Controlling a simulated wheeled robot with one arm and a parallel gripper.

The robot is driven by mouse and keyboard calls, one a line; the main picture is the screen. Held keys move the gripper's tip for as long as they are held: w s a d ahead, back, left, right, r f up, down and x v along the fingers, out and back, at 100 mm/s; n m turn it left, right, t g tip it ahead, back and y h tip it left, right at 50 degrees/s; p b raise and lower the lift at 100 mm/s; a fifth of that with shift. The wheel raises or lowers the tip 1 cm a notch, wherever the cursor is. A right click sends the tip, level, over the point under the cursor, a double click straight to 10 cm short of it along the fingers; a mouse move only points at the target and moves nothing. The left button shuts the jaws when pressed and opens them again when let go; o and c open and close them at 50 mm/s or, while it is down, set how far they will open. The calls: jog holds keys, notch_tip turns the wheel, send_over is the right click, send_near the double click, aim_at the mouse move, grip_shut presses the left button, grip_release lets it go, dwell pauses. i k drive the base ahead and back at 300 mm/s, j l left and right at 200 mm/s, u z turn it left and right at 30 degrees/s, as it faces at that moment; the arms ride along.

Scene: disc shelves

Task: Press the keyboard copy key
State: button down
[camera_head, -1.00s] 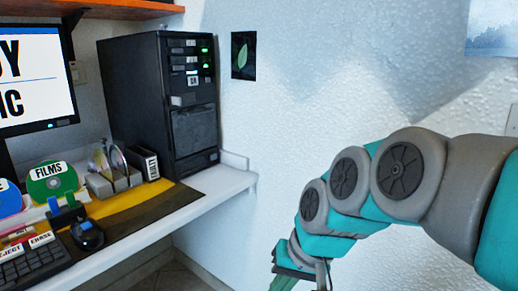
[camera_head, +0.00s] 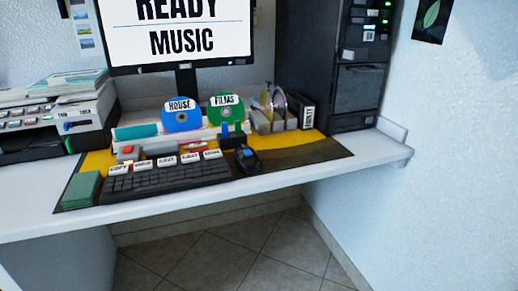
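The black keyboard (camera_head: 165,181) lies on the desk, near its front edge. Several white labelled keys stand along its back row. The copy key (camera_head: 119,169) is the leftmost of them, at the keyboard's left end. The monitor (camera_head: 180,35) behind reads "READY MUSIC". My gripper and arm are not in this view.
A mouse (camera_head: 247,159) sits right of the keyboard, and a green pad (camera_head: 81,190) left of it. Blue (camera_head: 181,120) and green (camera_head: 227,114) discs stand behind. A black computer tower (camera_head: 340,70) is at right, a printer (camera_head: 55,125) at left. The floor in front is clear.

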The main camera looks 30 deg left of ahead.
aim_at(122, 169)
jog(key=u, duration=2)
